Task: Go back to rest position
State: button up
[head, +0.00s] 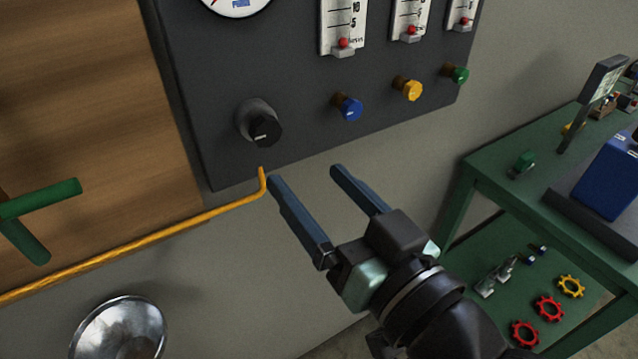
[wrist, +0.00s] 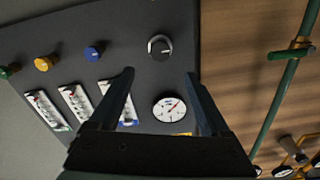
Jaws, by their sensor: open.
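My gripper (head: 303,172) is in the middle of the head view, in front of the wall and just below the dark control panel (head: 300,95). Its two long blue-grey fingers are apart with nothing between them. In the wrist view the open fingers (wrist: 160,72) point toward the panel. A black knob (wrist: 160,46) shows beyond and between the fingertips, and a round gauge (wrist: 169,108) shows between the fingers. In the head view the black knob (head: 259,123) is up and left of the fingertips, apart from them.
Blue (head: 347,107), yellow (head: 407,89) and green (head: 455,74) knobs sit along the panel under flow meters. An orange pipe (head: 130,243) ends near the left fingertip. A green valve handle (head: 40,215) is at left. A green table (head: 500,183) with several parts stands at right.

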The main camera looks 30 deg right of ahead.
jog(key=w+a+r+n+t+p, duration=0.1)
jog(key=w+a+r+t+p, duration=0.15)
jog(key=r, duration=0.75)
jog(key=w+a+r+t+p, duration=0.1)
jog(key=w+a+r+p, duration=0.2)
jog(key=r, duration=0.6)
jog(key=s+a+r+t+p, duration=0.1)
jog(key=a+r+t+p, duration=0.1)
jog(key=r, duration=0.5)
jog(key=s+a+r+n+t+p, duration=0.1)
jog(key=s+a+r+t+p, duration=0.1)
jog(key=a+r, duration=0.2)
jog(key=s+a+r+t+p, duration=0.2)
jog(key=a+r, duration=0.1)
jog(key=r, duration=0.6)
jog(key=shift+a+r+h, duration=0.3)
jog(key=shift+a+r, duration=0.05)
jog(key=shift+r, duration=0.05)
jog(key=shift+f, duration=0.1)
